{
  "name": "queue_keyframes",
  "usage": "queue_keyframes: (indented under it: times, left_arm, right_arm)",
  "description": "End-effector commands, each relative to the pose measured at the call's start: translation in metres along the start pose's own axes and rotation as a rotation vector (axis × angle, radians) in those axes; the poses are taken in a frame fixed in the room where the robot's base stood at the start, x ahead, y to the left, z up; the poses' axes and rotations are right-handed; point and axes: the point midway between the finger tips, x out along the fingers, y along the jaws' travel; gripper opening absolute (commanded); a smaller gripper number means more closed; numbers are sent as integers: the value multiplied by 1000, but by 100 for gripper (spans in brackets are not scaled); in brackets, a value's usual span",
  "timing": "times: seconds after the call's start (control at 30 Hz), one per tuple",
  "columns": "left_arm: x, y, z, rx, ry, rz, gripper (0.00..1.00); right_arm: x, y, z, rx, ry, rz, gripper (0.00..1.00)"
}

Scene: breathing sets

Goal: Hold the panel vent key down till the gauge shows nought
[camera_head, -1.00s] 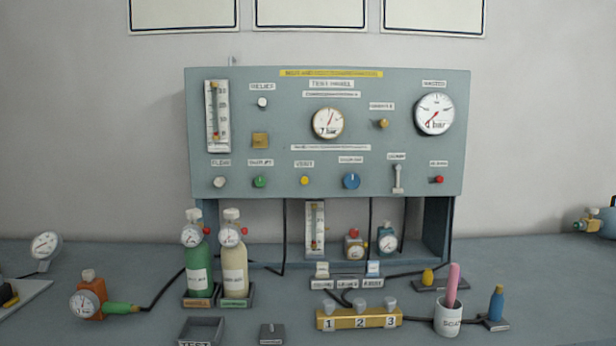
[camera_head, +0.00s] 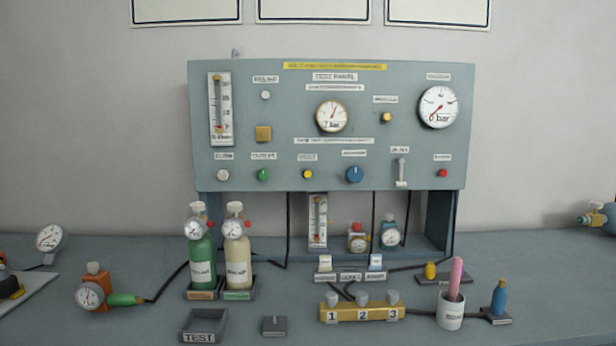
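The grey test panel (camera_head: 280,148) stands upright on the bench. The vent key (camera_head: 308,174) is a small yellow button in its lower row, under a small label that seems to read VENT. Nothing touches it, and I cannot tell how far in it sits. The middle gauge (camera_head: 332,116) has a brass rim, and its red needle points up and slightly right, away from the low end. A larger gauge (camera_head: 438,106) at the upper right has its needle pointing to the lower left. Neither of my grippers shows in this view.
Near the vent key are a green knob (camera_head: 263,174) and a blue knob (camera_head: 355,174). Two bottles, green (camera_head: 202,262) and cream (camera_head: 238,262), stand before the panel's left part. A yellow numbered block (camera_head: 347,314) and a white cup (camera_head: 450,315) stand in front.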

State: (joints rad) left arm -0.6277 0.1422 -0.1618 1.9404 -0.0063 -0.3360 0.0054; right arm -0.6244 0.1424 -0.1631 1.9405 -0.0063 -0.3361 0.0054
Motion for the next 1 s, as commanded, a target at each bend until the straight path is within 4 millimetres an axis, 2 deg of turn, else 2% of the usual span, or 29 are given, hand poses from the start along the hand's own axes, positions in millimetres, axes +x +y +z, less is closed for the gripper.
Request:
queue_keyframes:
  times: [0.03, 0.33, 1.0]
  left_arm:
    - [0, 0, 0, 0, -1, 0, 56]
    - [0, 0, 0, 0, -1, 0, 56]
    - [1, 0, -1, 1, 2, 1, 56]
  right_arm:
    - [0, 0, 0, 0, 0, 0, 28]
    - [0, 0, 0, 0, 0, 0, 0]
    - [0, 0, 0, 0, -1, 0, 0]
